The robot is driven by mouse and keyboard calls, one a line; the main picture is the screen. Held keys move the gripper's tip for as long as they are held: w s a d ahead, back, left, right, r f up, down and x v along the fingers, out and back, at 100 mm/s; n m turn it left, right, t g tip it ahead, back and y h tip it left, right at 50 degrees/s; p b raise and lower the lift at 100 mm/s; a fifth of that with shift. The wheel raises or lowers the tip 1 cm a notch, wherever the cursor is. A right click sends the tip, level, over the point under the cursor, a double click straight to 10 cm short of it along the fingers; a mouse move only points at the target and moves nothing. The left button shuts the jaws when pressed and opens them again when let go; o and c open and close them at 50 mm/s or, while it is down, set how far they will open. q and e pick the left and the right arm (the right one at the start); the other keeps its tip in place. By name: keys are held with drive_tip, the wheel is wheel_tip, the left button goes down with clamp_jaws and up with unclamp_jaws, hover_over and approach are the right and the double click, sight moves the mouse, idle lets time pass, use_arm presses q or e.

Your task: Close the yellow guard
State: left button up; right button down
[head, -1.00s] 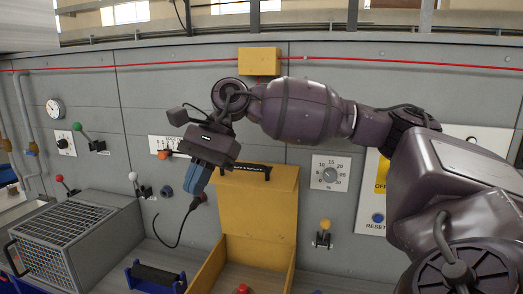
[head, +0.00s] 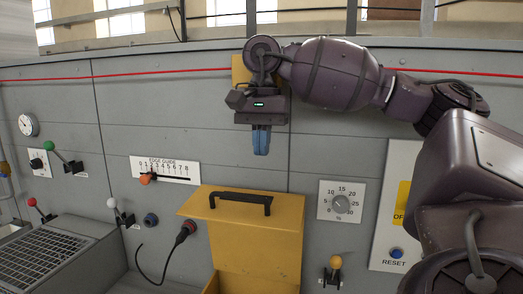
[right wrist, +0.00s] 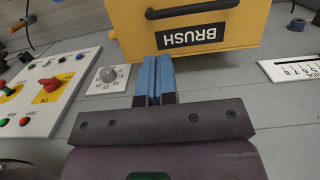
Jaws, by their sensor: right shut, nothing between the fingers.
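The yellow guard (head: 255,235) stands with its lid raised against the grey machine wall. A black handle (head: 240,198) is on the lid's top. The box below the lid is mostly cut off at the bottom of the head view. My right gripper (head: 261,153) is shut and empty, pointing down above the lid and apart from the handle. In the right wrist view the shut blue fingers (right wrist: 153,65) show in front of the guard (right wrist: 190,15) and its BRUSH label (right wrist: 192,36). My left gripper is not in view.
A grey mesh-topped box (head: 90,240) stands lower left.

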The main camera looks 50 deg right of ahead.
drive_tip(key=b, duration=0.4)
hover_over(261, 211)
wheel_tip(261, 211, down, 6)
drive_tip(key=shift+w+d+r, duration=0.1)
drive_tip(key=shift+f+b, duration=0.5)
drive_tip(key=shift+f, duration=0.5)
